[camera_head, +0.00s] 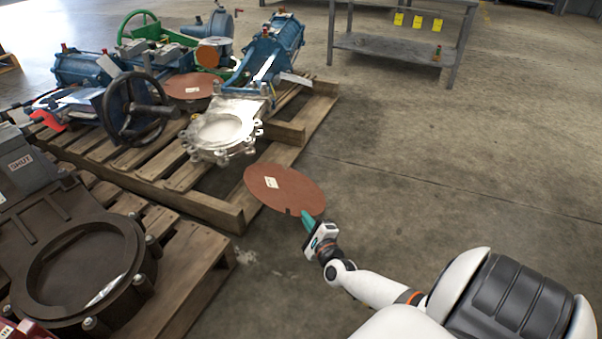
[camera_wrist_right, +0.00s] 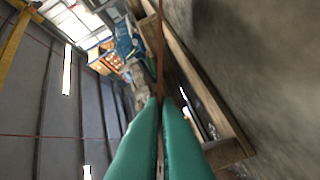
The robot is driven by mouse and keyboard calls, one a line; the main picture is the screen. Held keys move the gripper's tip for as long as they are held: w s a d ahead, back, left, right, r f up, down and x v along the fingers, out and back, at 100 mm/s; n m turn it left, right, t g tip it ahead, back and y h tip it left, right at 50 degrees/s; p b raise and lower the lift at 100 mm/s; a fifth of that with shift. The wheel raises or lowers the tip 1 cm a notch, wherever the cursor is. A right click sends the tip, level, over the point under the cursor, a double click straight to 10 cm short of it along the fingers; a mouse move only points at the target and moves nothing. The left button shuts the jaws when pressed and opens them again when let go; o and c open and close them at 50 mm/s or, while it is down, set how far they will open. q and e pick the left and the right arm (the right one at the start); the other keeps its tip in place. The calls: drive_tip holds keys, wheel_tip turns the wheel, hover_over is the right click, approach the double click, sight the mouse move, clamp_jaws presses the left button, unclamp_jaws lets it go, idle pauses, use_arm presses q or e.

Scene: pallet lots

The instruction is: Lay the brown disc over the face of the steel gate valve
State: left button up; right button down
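The brown disc (camera_head: 290,186) is a flat round plate with a small white label. It is held out over the floor beside the pallet, to the front right of the steel gate valve. The steel gate valve (camera_head: 240,106) is a silvery body lying on the pallet with its round face up and uncovered. My right gripper (camera_head: 306,219) is shut on the near edge of the disc with its green fingers. In the right wrist view the disc shows edge-on as a thin brown strip (camera_wrist_right: 160,50) between the fingers (camera_wrist_right: 160,105). My left gripper is not in view.
The wooden pallet (camera_head: 220,209) also carries blue and green valves, a black handwheel (camera_head: 133,108) and another brown disc (camera_head: 193,86). A dark valve (camera_head: 75,262) lies on a nearer pallet at left. A grey metal table (camera_head: 400,48) stands behind. The floor at right is clear.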

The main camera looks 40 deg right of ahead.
drive_tip(key=shift+s+d+r, duration=0.25)
drive_tip(key=shift+s+d, duration=0.2)
drive_tip(key=shift+d, duration=0.05)
drive_tip(key=shift+s+d+r, duration=0.25)
drive_tip(key=shift+s+d, duration=0.2)
